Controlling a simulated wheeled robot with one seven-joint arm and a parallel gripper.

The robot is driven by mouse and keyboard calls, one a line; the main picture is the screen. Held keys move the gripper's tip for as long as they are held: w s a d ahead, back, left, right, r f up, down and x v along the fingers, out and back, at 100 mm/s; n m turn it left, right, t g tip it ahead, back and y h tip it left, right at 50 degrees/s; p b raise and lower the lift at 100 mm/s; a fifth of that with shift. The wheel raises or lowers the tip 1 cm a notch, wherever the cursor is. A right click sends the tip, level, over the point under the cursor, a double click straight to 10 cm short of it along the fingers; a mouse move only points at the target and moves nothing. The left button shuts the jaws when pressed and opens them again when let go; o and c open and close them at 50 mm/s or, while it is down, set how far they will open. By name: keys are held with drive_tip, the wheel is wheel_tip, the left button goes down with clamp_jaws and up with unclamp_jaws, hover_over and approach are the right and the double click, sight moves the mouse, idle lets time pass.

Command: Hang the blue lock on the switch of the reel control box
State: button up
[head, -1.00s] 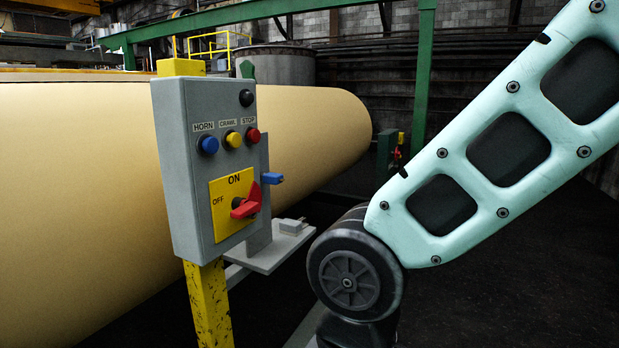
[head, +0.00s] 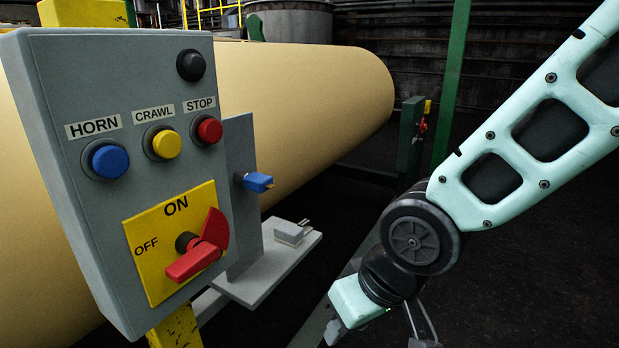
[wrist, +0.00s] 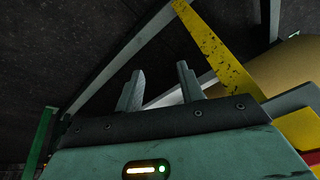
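The grey reel control box (head: 110,225) stands large at the left of the head view. Its red switch (head: 198,255) sits on a yellow ON/OFF plate low on the front. The blue lock (head: 257,182) is at a grey upright panel just right of the box, above a small shelf; how it is held there is hard to see. In the wrist view my gripper (wrist: 160,88) has its two fingers apart with nothing between them.
The grey shelf (head: 270,270) sticks out below the lock and carries a small grey block (head: 292,233). A big tan roll (head: 320,95) lies behind. A speckled yellow post (wrist: 222,55) crosses the wrist view.

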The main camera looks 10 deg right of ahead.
drive_tip(key=w+a+r+m+t+y+p, duration=0.1)
drive_tip(key=w+a+m+t+y, duration=0.15)
drive_tip(key=w, duration=0.35)
drive_tip(key=w+a+r+m+t+y+p, duration=0.1)
drive_tip(key=w+a+m+y, duration=0.15)
drive_tip(key=w, duration=0.35)
drive_tip(key=m+t+y+p, duration=0.3)
drive_tip(key=m+t+y, duration=0.2)
drive_tip(key=m+y, duration=0.15)
approach(262, 183)
drive_tip(key=w+a, duration=0.3)
drive_tip(key=w, duration=0.1)
drive_tip(key=shift+m, duration=0.35)
drive_tip(key=shift+f+b+x, duration=0.15)
drive_tip(key=shift+f+x, duration=0.05)
drive_tip(key=shift+x, duration=0.9)
drive_tip(key=shift+f+b+x, duration=0.2)
drive_tip(key=shift+x, duration=0.9)
drive_tip(key=shift+f+b+x, duration=0.15)
drive_tip(key=shift+x, duration=0.95)
drive_tip(key=shift+w, duration=0.1)
clamp_jaws()
